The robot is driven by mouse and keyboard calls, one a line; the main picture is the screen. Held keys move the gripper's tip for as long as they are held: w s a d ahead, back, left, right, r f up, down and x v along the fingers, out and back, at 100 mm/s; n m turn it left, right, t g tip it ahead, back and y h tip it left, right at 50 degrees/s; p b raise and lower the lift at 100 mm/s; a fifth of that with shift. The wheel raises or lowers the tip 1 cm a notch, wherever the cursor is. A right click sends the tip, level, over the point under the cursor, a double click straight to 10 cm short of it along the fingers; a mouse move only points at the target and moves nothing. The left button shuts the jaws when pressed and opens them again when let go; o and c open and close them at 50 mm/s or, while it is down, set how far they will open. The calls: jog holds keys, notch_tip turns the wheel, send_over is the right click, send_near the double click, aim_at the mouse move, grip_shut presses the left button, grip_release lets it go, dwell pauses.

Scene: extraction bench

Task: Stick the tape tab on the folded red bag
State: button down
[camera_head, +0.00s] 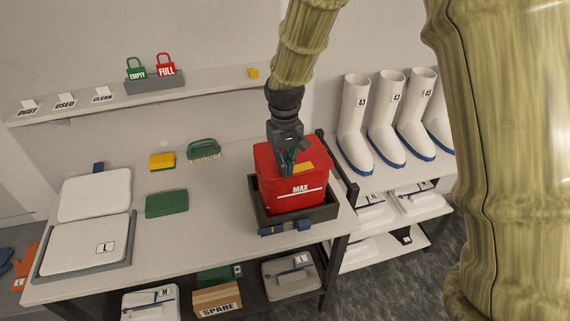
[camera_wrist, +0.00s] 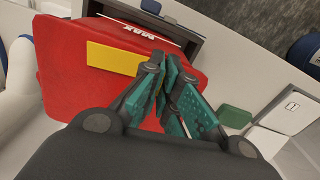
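The red bag (camera_head: 290,200), marked MAX, sits in a dark tray (camera_head: 313,214) on the bench. Its top looks folded flat. A yellow strip, which looks like the tape tab (camera_head: 303,167), lies against the upper part of the bag; it also shows in the wrist view (camera_wrist: 112,58). My gripper (camera_head: 287,170) points down at the top of the bag. Its teal fingers (camera_wrist: 167,72) are together beside one end of the yellow strip, with nothing clearly seen between them. Whether the fingertips touch the bag is hidden.
A green pad (camera_head: 167,203), a yellow block (camera_head: 162,161) and a green brush (camera_head: 203,150) lie left of the tray. White lidded boxes (camera_head: 88,245) stand at the bench's left end. White boots (camera_head: 390,125) stand on a rack at the right.

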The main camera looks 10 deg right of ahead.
jog(key=c, duration=1.6)
grip_release()
jog(key=shift+o, duration=0.2)
jog(key=shift+w+r, duration=0.1)
jog(key=shift+r, duration=0.45)
notch_tip(320, 180, up, 11)
jog(key=shift+f, duration=0.1)
jog(key=shift+c, duration=0.2)
